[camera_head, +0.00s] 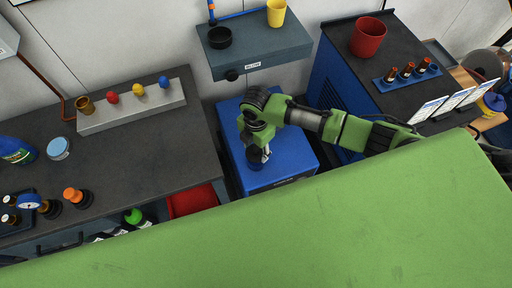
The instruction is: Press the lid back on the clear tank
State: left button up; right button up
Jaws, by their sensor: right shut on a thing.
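My right gripper (259,160) reaches over the top of a low blue cabinet (296,160). It is shut on a small dark blue round thing (254,160), partly hidden by the fingers. I cannot tell whether this is the lid or whether it touches the cabinet top. I cannot make out the clear tank for certain. A rounded, see-through thing (484,63) stands at the far right edge. A small jar with a light blue top (58,147) stands on the left bench. My left gripper is not in view.
The dark left bench (140,160) carries a grey block with coloured knobs (140,106) and several bottles. A red bucket (368,37) stands on the right cabinet.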

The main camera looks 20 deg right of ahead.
jog(key=shift+f+p, duration=0.15)
jog(key=shift+p, duration=0.5)
dwell(1.4)
dwell(0.4)
jog(key=o, duration=1.5)
jog(key=shift+r+p, duration=3.55)
jog(key=shift+p, duration=0.1)
grip_shut()
